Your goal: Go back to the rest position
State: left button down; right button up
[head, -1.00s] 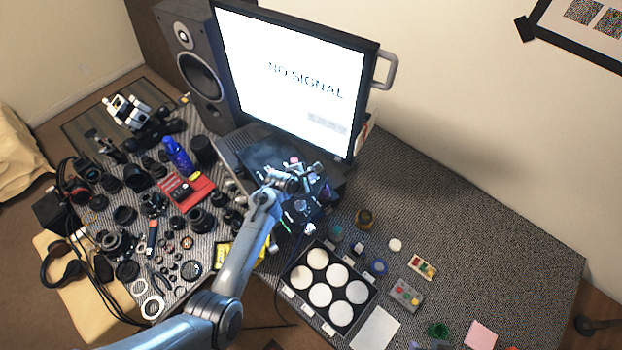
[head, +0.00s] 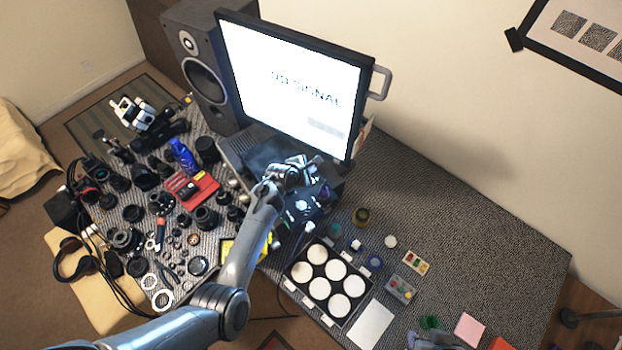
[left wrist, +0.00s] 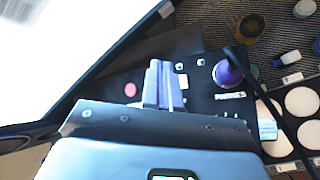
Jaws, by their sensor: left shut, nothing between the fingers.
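My left gripper (head: 312,172) is in front of the lower edge of the monitor, over dark equipment on the desk. In the left wrist view its two fingers (left wrist: 163,85) are together, with nothing between them. They stand over a black surface, between a small red spot (left wrist: 130,89) and a purple round piece (left wrist: 228,72). A grey metallic part at the bottom edge of the head view seems to be my right gripper (head: 432,341); its fingers cannot be made out.
The monitor (head: 295,85) stands close behind my left gripper, with a speaker (head: 205,65) to its left. Lens parts crowd the left desk. A black tray (head: 322,311) of white discs lies in front. The right part of the desk (head: 480,240) is clear.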

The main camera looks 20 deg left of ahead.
pick_arm(q)
jog(key=s+a+r+m+g+y, duration=0.1)
jog(key=s+a+m, duration=0.2)
jog(key=s+m, duration=0.4)
jog(key=s+a+m+g+y, duration=0.1)
jog(key=s+a+m, duration=0.3)
jog(key=s, duration=0.6)
jog(key=s+d+r+m+g, duration=0.1)
jog(key=s+r+m, duration=0.2)
jog(key=s+m, duration=0.2)
jog(key=s+d+r+m+g, duration=0.1)
jog(key=s+r+m, duration=0.3)
jog(key=s, duration=0.5)
jog(key=s+d+r+m+g, duration=0.1)
jog(key=s+d+r+m, duration=0.2)
jog(key=s+m, duration=0.3)
jog(key=shift+s+r+p, duration=0.3)
jog(key=shift+s+r, duration=0.05)
jog(key=shift+s, duration=0.75)
